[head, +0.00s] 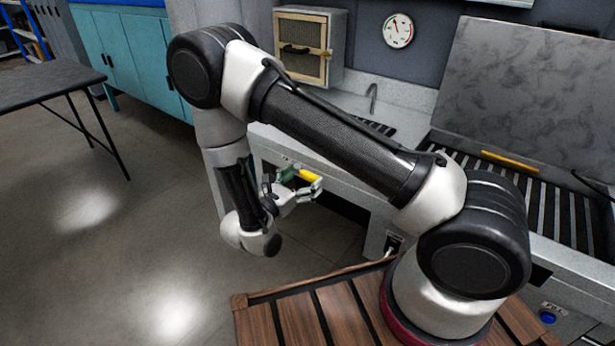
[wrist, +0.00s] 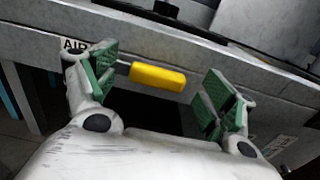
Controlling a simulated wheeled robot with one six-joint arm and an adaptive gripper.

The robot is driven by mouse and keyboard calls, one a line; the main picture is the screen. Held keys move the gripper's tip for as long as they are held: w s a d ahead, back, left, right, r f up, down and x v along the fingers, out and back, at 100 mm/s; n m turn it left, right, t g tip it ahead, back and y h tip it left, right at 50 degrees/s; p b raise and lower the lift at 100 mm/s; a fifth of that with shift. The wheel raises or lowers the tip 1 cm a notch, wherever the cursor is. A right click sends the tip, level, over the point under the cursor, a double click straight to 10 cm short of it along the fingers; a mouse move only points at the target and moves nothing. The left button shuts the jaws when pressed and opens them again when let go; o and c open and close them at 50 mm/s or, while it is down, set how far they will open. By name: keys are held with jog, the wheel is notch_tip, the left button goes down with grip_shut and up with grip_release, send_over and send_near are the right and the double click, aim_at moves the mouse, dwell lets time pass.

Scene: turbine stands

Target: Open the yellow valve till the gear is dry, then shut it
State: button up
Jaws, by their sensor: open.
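The yellow valve handle (wrist: 158,77) sits on the front face of the grey bench, beside a label reading "AIR". In the wrist view it lies lengthwise between my gripper's green-padded fingers, a little beyond them. My gripper (wrist: 160,98) is open and empty, with a gap between the handle and the right finger. In the head view my gripper (head: 298,188) is at the bench front, and the yellow handle (head: 308,174) shows right by its fingers. Whether a finger touches the handle I cannot tell. I see no gear that I can make out.
A round gauge (head: 398,31) hangs on the wall. A dark table (head: 50,82) stands at left. The floor between is clear.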

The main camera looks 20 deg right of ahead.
jog(key=shift+x, duration=1.05)
jog(key=c, duration=1.5)
jog(key=shift+o, duration=0.2)
jog(key=shift+f, duration=0.1)
jog(key=w+a+f+m, duration=0.2)
jog(key=f+m, duration=0.5)
jog(key=m, duration=0.9)
jog(key=shift+w+a+f+m, duration=0.15)
jog(key=shift+w+a+m, duration=0.15)
jog(key=shift+w, duration=0.5)
